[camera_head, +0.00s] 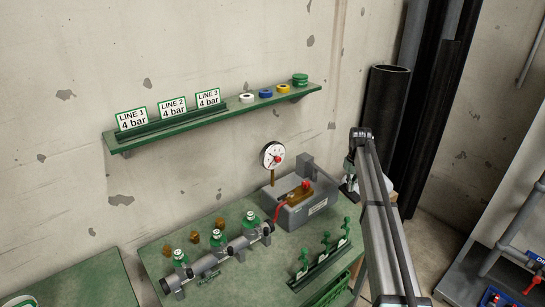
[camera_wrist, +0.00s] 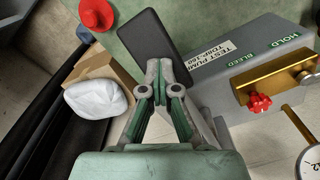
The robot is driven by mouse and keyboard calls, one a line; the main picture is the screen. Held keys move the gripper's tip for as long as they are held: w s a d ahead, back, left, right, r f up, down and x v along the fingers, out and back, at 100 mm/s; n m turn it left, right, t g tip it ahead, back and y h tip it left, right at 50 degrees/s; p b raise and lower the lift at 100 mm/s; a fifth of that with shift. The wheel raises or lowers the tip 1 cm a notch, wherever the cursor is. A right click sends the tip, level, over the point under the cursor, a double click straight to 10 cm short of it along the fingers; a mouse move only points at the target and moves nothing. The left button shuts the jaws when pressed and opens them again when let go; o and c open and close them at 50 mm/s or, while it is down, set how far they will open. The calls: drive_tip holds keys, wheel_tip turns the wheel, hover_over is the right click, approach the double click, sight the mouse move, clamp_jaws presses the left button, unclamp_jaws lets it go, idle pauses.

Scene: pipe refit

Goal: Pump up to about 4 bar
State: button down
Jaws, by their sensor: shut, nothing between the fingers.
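The test pump is a grey box (camera_head: 292,215) on the green bench, left of my gripper (camera_head: 350,185). It carries a brass block (camera_head: 299,194) and a red knob (camera_head: 306,184). The red knob (camera_wrist: 259,102) also shows in the wrist view beside the HOLD and BLEED labels. A round white gauge (camera_head: 273,155) stands on a brass stem at the pump; its reading is too small to tell. In the wrist view my gripper (camera_wrist: 159,66) is shut and empty, its tips against or just above a dark flat slab (camera_wrist: 146,38); contact is unclear.
A red hose (camera_head: 278,211) runs from the pump to a grey pipe manifold (camera_head: 220,258). A shelf (camera_head: 215,117) holds three "4 bar" line cards. A cardboard box (camera_wrist: 105,67) and white bundle (camera_wrist: 94,98) lie beside my gripper. Black pipes (camera_head: 387,105) stand behind.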

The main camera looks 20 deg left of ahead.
wheel_tip(320, 180, up, 8)
drive_tip(key=p, duration=0.3)
drive_tip(key=shift+s, duration=0.1)
idle(0.6)
